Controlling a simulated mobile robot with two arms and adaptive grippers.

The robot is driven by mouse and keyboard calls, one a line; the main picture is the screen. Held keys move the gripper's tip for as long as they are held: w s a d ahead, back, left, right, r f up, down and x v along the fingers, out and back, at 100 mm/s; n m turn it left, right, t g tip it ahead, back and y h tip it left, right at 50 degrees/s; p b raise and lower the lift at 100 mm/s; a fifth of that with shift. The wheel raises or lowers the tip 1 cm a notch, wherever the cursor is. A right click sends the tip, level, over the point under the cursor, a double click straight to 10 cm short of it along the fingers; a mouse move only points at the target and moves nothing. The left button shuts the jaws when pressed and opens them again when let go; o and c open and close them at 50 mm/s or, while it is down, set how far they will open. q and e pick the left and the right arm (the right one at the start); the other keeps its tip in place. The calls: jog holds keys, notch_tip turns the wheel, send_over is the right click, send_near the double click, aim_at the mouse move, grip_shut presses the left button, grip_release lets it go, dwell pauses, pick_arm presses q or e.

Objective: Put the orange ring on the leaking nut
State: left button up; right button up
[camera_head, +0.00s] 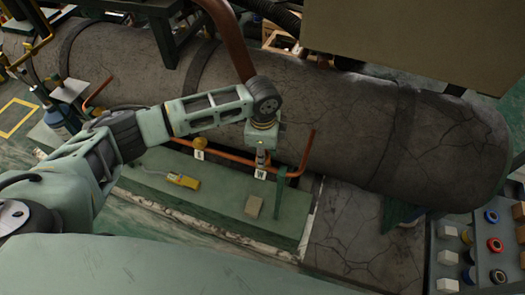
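A copper pipe (230,156) runs low along the front of the large grey tank. A brass-coloured nut (200,143) sits on it above a white tag. A second white tag (260,174) is below my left gripper (262,160). That gripper points down at the pipe, and its fingers are too small and covered to tell whether they are open or hold anything. Several coloured rings stand in a rack at the right, among them a red-orange one (495,244) and a blue one (490,216). I cannot tell which nut leaks. My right gripper is not in view.
The grey tank (350,120) fills the back. A green panel (200,205) below the pipe holds a yellow handheld device (183,181) and a tan block (253,207). A blue bottle (62,118) stands at the left. White blocks (447,257) line the rack.

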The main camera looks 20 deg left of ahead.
pick_arm(q)
jog(key=shift+f, duration=0.45)
jog(key=o, duration=0.9)
jog(key=o, duration=0.4)
notch_tip(320, 180, up, 7)
jog(key=p, duration=0.8)
